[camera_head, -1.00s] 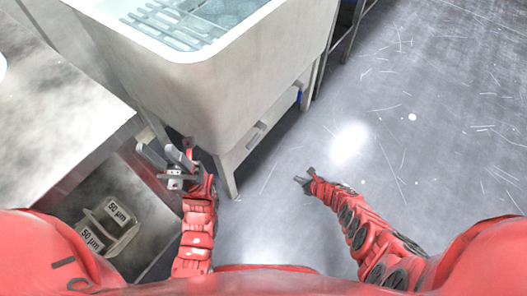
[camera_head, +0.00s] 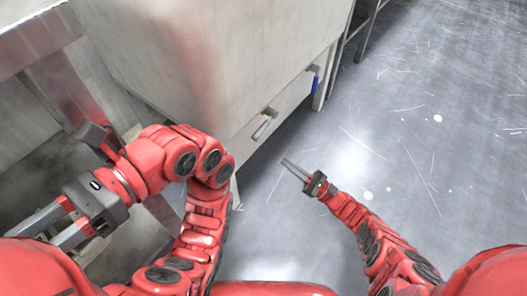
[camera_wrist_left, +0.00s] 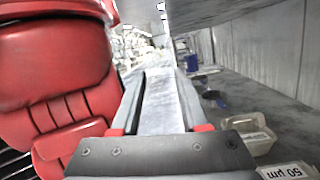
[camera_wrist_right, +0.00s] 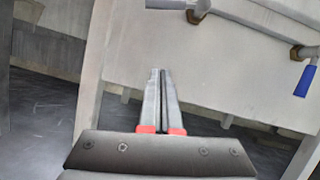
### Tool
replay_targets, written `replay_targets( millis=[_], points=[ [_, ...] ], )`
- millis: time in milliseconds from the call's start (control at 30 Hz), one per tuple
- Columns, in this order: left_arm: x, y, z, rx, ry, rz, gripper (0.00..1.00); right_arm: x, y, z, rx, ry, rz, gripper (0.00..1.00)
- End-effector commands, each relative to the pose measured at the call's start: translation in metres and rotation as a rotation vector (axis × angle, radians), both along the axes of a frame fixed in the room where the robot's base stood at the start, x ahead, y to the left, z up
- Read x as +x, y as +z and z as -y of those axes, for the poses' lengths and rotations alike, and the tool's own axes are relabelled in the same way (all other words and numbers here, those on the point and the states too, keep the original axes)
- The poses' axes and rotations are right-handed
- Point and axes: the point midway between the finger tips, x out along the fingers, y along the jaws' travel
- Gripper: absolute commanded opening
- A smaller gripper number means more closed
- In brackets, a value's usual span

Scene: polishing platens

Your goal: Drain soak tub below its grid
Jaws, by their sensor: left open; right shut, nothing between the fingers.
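The soak tub (camera_head: 220,70) is a pale grey box-like tub at the upper middle of the head view. Its top, water and grid are out of view there. A lever with a blue handle (camera_head: 315,84) sits low on its side, with a grey pipe end (camera_head: 264,124) nearer me. In the right wrist view the blue handle (camera_wrist_right: 305,80) hangs at the upper right below metal pipe fittings. My right gripper (camera_head: 286,163) is shut and empty, below the pipe end and apart from it. My left gripper (camera_head: 42,232) is open and empty at the lower left, away from the tub.
A metal bench (camera_head: 35,48) stands at the left. Tub legs (camera_head: 322,92) stand near the blue handle. The scratched floor (camera_head: 430,150) at right is open.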

Motion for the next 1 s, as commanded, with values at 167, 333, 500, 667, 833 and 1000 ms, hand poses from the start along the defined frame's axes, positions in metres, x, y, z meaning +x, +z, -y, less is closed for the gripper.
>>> replay_targets(
  millis=[167,333,500,667,833,1000],
  points=[
    [-0.006,-0.012,-0.005,-0.012,-0.022,0.048,0.45,-0.002,0.011,0.004,0.044,-0.006,0.076,0.0],
    [0.003,0.001,0.007,0.031,0.026,-0.041,0.45,0.008,0.024,-0.014,0.045,-0.004,0.077,0.0],
    [0.01,0.005,0.015,0.062,0.061,-0.103,0.45,0.024,0.038,-0.042,0.043,-0.004,0.079,0.0],
    [0.006,0.002,0.012,0.048,0.047,-0.073,0.45,0.041,0.051,-0.07,0.043,-0.004,0.077,0.0],
    [0.029,0.017,0.033,0.135,0.133,-0.241,0.45,0.04,0.065,-0.072,0.043,-0.007,0.075,0.0],
    [0.054,0.019,0.056,0.229,0.217,-0.406,0.45,0.035,0.075,-0.072,0.042,-0.007,0.073,0.0]
  ],
)
